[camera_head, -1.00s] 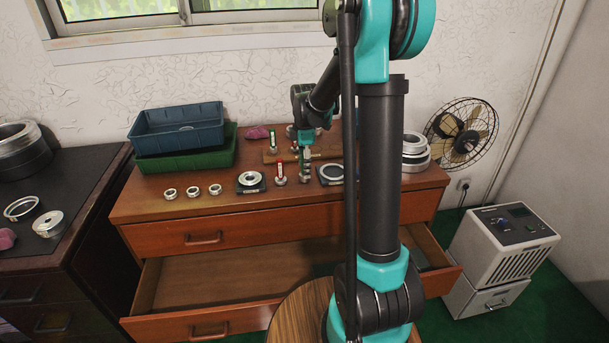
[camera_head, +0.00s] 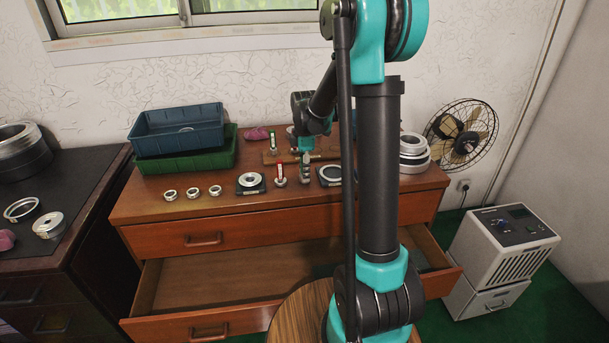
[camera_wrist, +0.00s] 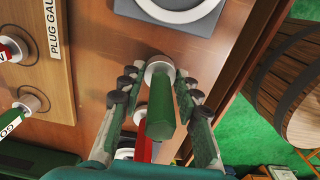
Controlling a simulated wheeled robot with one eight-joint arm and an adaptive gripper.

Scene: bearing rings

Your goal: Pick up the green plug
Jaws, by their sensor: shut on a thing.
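The green plug (camera_wrist: 160,105) has a green handle and a silver round end. In the wrist view it lies between the two fingers of my gripper (camera_wrist: 158,88), which is shut on it. In the head view my gripper (camera_head: 305,160) is over the front part of the dresser top, right of a red-handled plug (camera_head: 280,172). The held plug is mostly covered by the gripper there. I cannot tell whether its lower end touches the top.
A wooden plug gauge board (camera_wrist: 52,60) lies close by. Ring plates (camera_head: 251,182) and (camera_head: 331,175) flank the plugs. Small rings (camera_head: 193,192), stacked trays (camera_head: 180,130) and a ring stack (camera_head: 414,155) share the dresser top (camera_head: 150,205). A drawer (camera_head: 220,277) stands open below.

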